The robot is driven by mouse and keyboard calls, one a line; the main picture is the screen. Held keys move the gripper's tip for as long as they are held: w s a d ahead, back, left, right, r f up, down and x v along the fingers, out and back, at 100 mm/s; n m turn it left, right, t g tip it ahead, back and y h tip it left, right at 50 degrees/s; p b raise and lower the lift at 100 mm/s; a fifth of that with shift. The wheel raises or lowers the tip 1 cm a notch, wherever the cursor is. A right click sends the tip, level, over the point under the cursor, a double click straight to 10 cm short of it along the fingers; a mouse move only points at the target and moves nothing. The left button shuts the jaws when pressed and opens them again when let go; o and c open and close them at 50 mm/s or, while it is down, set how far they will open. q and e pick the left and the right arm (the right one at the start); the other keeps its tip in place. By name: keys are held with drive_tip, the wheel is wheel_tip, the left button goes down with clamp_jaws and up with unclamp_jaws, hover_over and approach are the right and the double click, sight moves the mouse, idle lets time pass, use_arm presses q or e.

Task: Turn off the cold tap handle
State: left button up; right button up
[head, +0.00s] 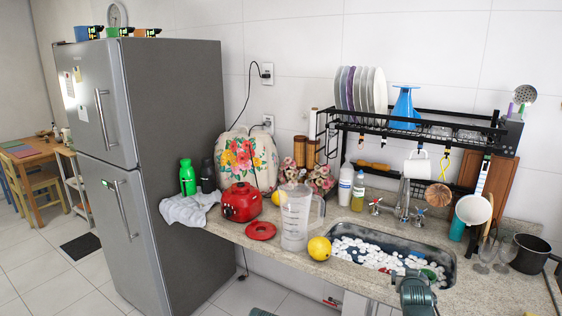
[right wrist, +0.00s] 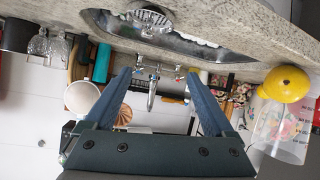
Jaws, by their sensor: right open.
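The tap (head: 402,205) stands behind the sink with a cross handle on each side. The handle with a bluish mark (head: 420,212), apparently the cold one, is on the right; the handle with a reddish mark (head: 376,206) is on the left. The upside-down right wrist view shows the tap spout (right wrist: 152,92) and both handles between and beyond my fingers; the cold handle (right wrist: 138,64) is probably the left one there. My right gripper (right wrist: 159,74) is open and empty, apart from the tap. The handles' exact turn is too small to tell. My left gripper is out of view.
The sink (head: 448,262) holds many white pieces. A black dish rack (head: 415,128) spans above the tap. Glasses and a dark pot (head: 531,252) stand at right.

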drive_tip(key=s+a+f+n+g+y, duration=0.1)
drive_tip(key=s+a+f+n+g, duration=0.25)
drive_tip(key=a, duration=0.55)
drive_tip(key=s+a+f+g+y, duration=0.2)
drive_tip(key=s+a+f, duration=0.3)
drive_tip(key=a, duration=0.4)
drive_tip(key=s+a+f+n+g+y, duration=0.1)
drive_tip(key=s+a+f+g, duration=0.15)
drive_tip(key=s+a, duration=0.45)
drive_tip(key=s+a+n+g, duration=0.2)
drive_tip(key=s+a+g, duration=0.1)
drive_tip(key=s+a, duration=0.4)
drive_tip(key=shift+s+g+p, duration=0.35)
drive_tip(key=shift+s+g, duration=0.05)
drive_tip(key=shift+s, duration=0.65)
drive_tip(key=shift+d+f, duration=0.1)
